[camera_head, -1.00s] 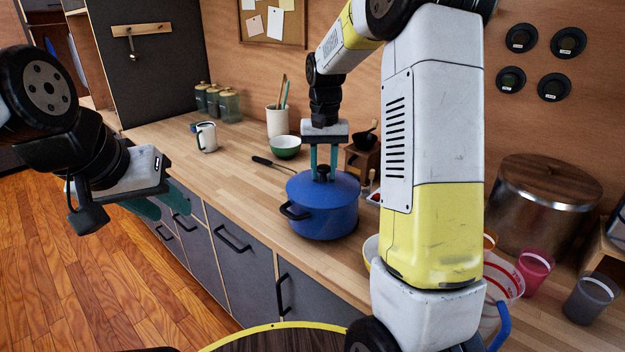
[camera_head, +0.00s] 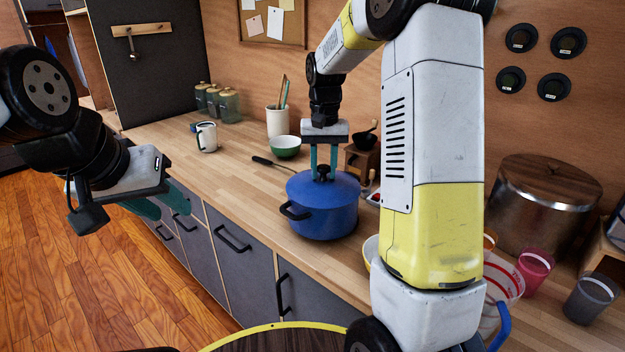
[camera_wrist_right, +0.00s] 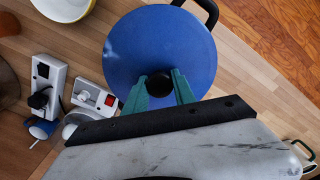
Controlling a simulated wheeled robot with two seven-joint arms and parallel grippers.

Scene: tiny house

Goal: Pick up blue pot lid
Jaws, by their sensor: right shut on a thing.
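The blue pot (camera_head: 322,220) stands on the wooden counter with its blue lid (camera_head: 342,184) on top. The lid has a black knob at its centre. The lid (camera_wrist_right: 160,40) also shows from above in the right wrist view, with its black knob (camera_wrist_right: 159,84) between my fingers. My right gripper (camera_head: 323,172) points straight down and is shut on the knob. The lid appears to rest on the pot's rim, with no gap visible. My left gripper (camera_head: 160,203) hangs off the counter at the left, empty; its teal fingers overlap in view.
A green bowl (camera_head: 285,147), a white mug (camera_head: 206,137) and a utensil holder (camera_head: 278,122) stand behind the pot. A dark-handled utensil (camera_head: 272,164) lies near it. In the wrist view, power sockets (camera_wrist_right: 46,90) and a bowl (camera_wrist_right: 65,6) lie left of the pot.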

